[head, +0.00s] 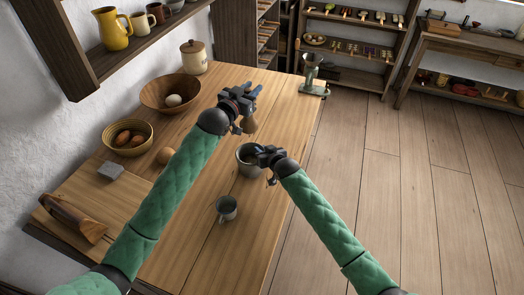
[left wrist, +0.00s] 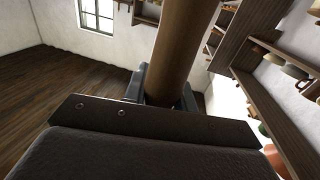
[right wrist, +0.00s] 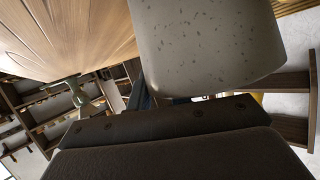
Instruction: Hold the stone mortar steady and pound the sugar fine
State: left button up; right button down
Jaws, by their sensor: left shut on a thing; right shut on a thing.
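The stone mortar (head: 245,167) stands on the wooden table, grey and upright. Its speckled wall fills the top of the right wrist view (right wrist: 205,45). My right gripper (head: 262,156) is shut on the mortar's right side at the rim. My left gripper (head: 241,98) is shut on a brown wooden pestle (head: 250,126), whose shaft also shows in the left wrist view (left wrist: 178,50). The pestle's lower end hangs over the mortar, and looks apart from it. Sugar cannot be made out inside the mortar.
A metal mug (head: 227,209) stands on the table (head: 180,240) in front of the mortar. A wooden bowl (head: 157,94), a basket (head: 113,134), a grey block (head: 111,170) and a round brown thing (head: 166,155) lie left. A green grinder (head: 313,78) stands at the far right corner.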

jog(key=shift+s+d+f, duration=0.1)
jog(key=shift+s+f, duration=0.15)
jog(key=shift+f, duration=0.4)
dwell(1.1)
jog(key=c, duration=1.2)
grip_release()
jog(key=shift+r, duration=0.1)
